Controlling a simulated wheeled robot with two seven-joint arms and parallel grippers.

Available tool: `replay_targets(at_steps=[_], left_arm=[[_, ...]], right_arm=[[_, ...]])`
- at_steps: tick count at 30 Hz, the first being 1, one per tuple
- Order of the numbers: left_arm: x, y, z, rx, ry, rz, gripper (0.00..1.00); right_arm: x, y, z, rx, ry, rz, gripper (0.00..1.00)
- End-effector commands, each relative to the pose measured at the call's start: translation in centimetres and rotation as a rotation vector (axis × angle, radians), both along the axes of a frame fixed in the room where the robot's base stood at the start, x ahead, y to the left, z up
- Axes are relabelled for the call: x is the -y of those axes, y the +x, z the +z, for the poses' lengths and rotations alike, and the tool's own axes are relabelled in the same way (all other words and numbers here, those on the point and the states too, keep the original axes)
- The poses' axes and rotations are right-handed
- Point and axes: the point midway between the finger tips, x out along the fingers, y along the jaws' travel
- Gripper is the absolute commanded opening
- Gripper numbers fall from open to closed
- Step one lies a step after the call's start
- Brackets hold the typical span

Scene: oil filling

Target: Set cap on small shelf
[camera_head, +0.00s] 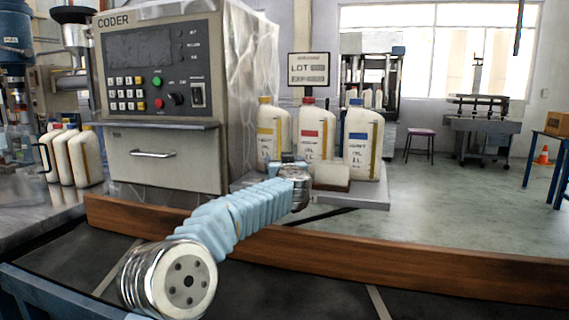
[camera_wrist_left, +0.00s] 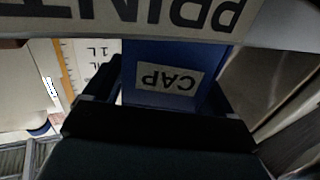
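My left arm, with light blue ribbed sleeves, reaches from the lower left of the head view to the grey platform. My left gripper (camera_head: 284,166) is in front of the bottles there; its fingers are too small to read. In the left wrist view, a blue surface with an upside-down "CAP" label (camera_wrist_left: 168,78) shows between the dark fingers of the left gripper (camera_wrist_left: 165,95). I cannot tell whether the fingers touch or grip it, or whether it is a cap or a marked holder. The right gripper is not in view.
Bottles with yellow (camera_head: 272,130), red (camera_head: 312,132) and blue (camera_head: 362,142) caps stand on the grey platform (camera_head: 355,196). A beige block (camera_head: 331,177) sits before them. The CODER machine (camera_head: 165,95) is to the left. A wooden edge (camera_head: 400,260) runs in front.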

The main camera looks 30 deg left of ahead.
Motion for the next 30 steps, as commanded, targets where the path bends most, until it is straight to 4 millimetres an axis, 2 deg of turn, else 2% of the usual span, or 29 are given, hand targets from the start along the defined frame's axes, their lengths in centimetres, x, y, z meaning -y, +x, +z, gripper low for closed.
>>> replay_targets(at_steps=[9, 14, 24, 30], left_arm=[[0.0, 0.0, 0.1, 0.001, -0.001, 0.000, 0.92], [0.1, -0.1, 1.6, 0.003, -0.001, 0.000, 0.92], [4.9, -6.6, 1.2, 0.001, 0.000, -0.003, 0.92], [6.6, -9.1, 1.2, 0.000, 0.000, -0.001, 0.92]], right_arm=[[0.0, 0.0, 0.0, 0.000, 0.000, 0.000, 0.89], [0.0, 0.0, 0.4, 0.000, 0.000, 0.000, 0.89], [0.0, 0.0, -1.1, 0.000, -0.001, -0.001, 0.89], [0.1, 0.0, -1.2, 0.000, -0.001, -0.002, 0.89]])
